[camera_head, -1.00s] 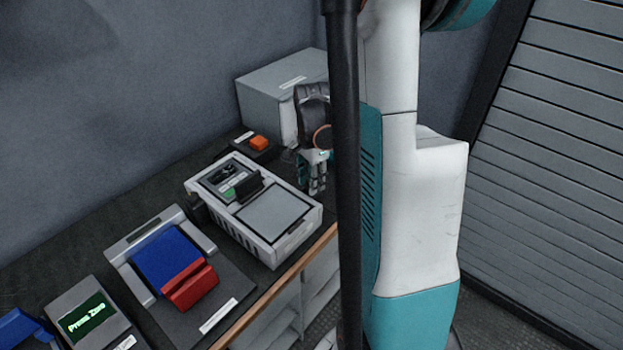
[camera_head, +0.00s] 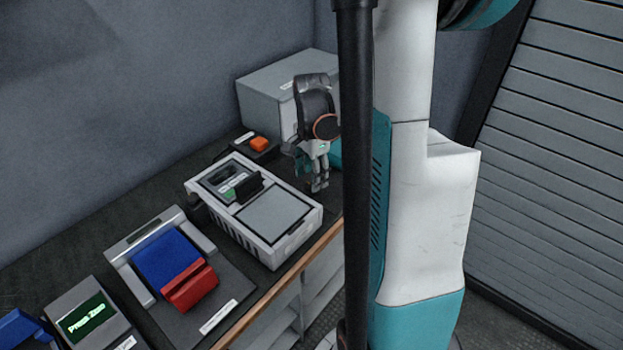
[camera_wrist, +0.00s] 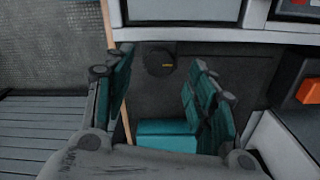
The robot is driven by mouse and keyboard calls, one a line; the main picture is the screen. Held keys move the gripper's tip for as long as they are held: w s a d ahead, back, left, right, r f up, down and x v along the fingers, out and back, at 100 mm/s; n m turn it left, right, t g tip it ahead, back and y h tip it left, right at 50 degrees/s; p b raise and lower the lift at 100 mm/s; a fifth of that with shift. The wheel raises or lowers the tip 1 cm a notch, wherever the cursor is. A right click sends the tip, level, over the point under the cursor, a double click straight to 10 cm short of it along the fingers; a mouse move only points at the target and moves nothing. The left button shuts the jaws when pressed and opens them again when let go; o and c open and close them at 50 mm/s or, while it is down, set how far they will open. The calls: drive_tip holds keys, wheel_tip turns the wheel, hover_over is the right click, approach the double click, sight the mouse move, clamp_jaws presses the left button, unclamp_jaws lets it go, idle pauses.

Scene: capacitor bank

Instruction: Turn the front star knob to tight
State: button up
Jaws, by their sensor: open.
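A dark round knob (camera_wrist: 159,62) with a small yellow mark shows in the wrist view, low beside the edge of the pale device. Its lobes and setting cannot be made out. The white device (camera_head: 277,262) with a grey panel lies on the bench in the head view. Another dark knob (camera_head: 195,204) sticks out at its left side. My gripper (camera_head: 318,186) hangs fingers down beside the device's right end. In the wrist view the gripper (camera_wrist: 165,68) is open, with its teal fingers on either side of the knob in the picture, apparently not touching it.
An orange button (camera_head: 258,144) on a black box stands behind the device, before a grey cabinet (camera_head: 262,101). A teal block (camera_wrist: 165,136) shows below the knob in the wrist view. The bench's wooden edge (camera_head: 288,284) is in front. A blue and red unit (camera_head: 190,288) stands left.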

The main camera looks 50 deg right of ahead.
wheel_tip(320, 180, up, 10)
drive_tip(key=shift+f, duration=0.15)
idle(0.7)
